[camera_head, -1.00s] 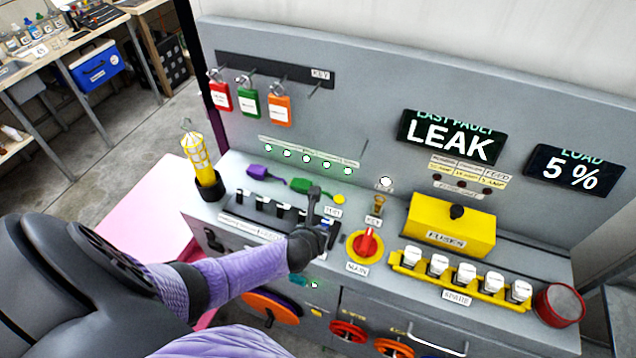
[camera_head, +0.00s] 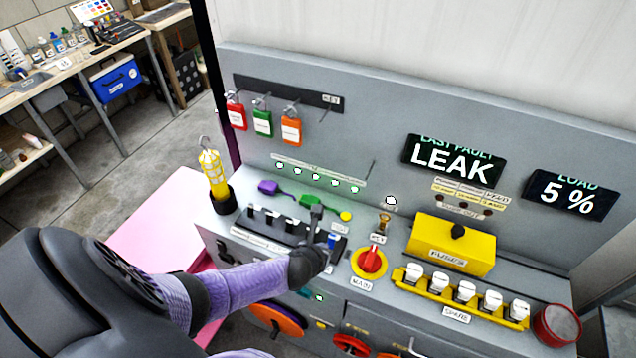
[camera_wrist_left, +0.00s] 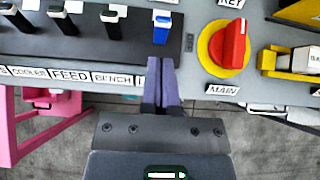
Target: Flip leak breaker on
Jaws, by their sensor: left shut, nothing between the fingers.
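A row of breakers sits in a dark strip on the grey panel's ledge. The breaker at the right end has a blue lever (camera_wrist_left: 162,28) with a pale tip, and it also shows in the head view (camera_head: 332,241). Its label is mostly hidden behind my fingers, with only the first letter showing. Black levers (camera_wrist_left: 112,20) stand to its left, above labels reading FEED and BENCH. My left gripper (camera_wrist_left: 163,62) is shut and empty, its fingertips just on the near side of the blue lever; contact cannot be told. It also shows in the head view (camera_head: 316,212). My right gripper is out of view.
A red MAIN knob (camera_head: 370,260) on a yellow ring is just right of the breakers. Further right are a yellow fuse box (camera_head: 450,245) and a spare rack. A yellow lamp (camera_head: 212,172) stands left. A display (camera_head: 453,160) reads LAST FAULT LEAK.

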